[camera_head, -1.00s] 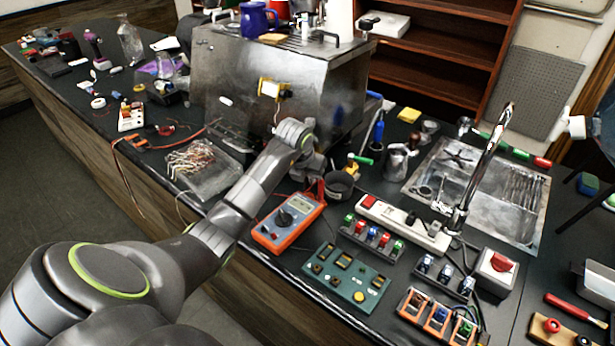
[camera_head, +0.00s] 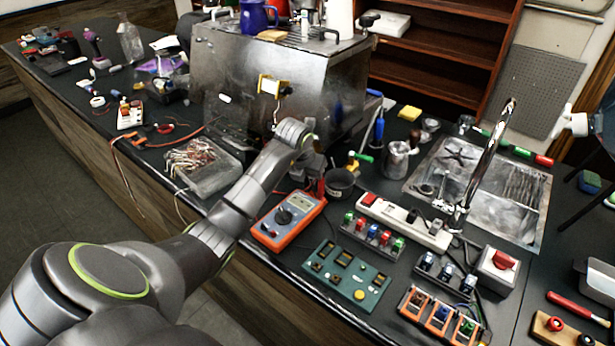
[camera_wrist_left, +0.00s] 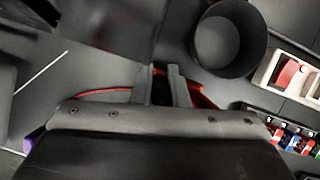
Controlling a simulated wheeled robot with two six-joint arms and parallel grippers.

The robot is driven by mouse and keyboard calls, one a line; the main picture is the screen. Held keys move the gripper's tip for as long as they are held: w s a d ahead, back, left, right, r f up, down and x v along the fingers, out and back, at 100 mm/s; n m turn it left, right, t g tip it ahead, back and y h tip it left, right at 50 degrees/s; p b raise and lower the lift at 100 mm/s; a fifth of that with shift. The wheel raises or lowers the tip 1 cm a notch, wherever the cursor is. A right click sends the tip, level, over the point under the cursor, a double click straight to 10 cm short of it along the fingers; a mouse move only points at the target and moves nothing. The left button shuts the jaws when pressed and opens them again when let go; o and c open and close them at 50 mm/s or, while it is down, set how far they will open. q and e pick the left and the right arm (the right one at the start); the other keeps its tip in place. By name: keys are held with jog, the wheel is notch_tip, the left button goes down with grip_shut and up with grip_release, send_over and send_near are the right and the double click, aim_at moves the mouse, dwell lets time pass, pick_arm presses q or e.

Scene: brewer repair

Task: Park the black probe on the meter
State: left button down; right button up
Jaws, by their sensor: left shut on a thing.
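The orange meter (camera_head: 289,220) with a grey face and dark dial lies on the counter in the head view. My left gripper (camera_head: 318,178) is just beyond the meter's far end, partly hidden by its own wrist. In the left wrist view the gripper's fingers (camera_wrist_left: 166,84) are close together on a thin thing, which I take for the black probe; it is mostly hidden between them. Red lead and red parts (camera_wrist_left: 204,97) show beside and behind the fingers. I cannot tell whether the probe touches the meter. My right gripper is not in view.
A dark round pot (camera_head: 341,184) stands close to the right of the gripper. A white power strip (camera_head: 404,222), a green panel (camera_head: 345,277) and a row of coloured switches (camera_head: 372,235) lie right of the meter. The steel brewer (camera_head: 265,85) stands behind. A wire tray (camera_head: 202,168) is left.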

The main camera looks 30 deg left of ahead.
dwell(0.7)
pick_arm(q)
jog(key=c, duration=1.3)
grip_release()
jog(key=shift+c, duration=0.2)
jog(key=shift+s+r+b, duration=0.2)
jog(key=shift+r+b, duration=0.1)
jog(key=shift+r, duration=0.2)
jog(key=p+v, duration=0.3)
jog(key=v, duration=1.3)
jog(key=shift+r, duration=0.15)
jog(key=shift+s, duration=0.1)
